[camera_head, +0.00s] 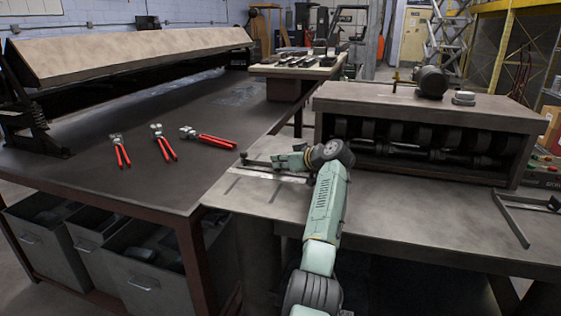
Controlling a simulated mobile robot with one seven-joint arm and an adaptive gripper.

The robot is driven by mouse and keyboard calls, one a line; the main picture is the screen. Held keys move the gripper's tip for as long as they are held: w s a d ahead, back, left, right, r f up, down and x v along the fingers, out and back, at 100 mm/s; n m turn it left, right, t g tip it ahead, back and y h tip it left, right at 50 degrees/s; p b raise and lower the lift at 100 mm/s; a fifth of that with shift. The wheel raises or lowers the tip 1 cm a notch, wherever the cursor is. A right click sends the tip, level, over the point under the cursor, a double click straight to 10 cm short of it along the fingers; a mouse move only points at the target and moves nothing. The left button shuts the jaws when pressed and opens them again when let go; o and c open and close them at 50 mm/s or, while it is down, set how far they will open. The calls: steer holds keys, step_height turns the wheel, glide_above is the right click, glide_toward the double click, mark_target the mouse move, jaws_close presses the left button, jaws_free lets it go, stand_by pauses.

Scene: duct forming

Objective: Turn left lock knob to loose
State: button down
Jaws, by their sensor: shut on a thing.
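My gripper (278,161) points left from the bent wrist, low over the left end of the machine's worktop (225,193). It is shut on a small part at the dark bar (258,164), which looks to be the left lock knob. The fingertips are too small and dark to make out the exact hold. A small black round piece (243,156) stands at the bar's left end. The knob's turned position cannot be read. A pale ruled strip (265,174) lies just in front of the bar.
The machine housing with dark rollers (430,140) stands right of my wrist. An angled metal bar (510,218) lies on the worktop at right. Several red-handled tools (163,147) lie on the large dark table (80,180) at left. The worktop's front middle is clear.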

steer(key=shift+a+f, duration=0.1)
steer(key=shift+f, duration=0.2)
steer(key=c, duration=1.7)
jaws_free()
steer(key=shift+a, duration=0.1)
steer(key=shift+r, duration=0.1)
step_height(320, 180, up, 10)
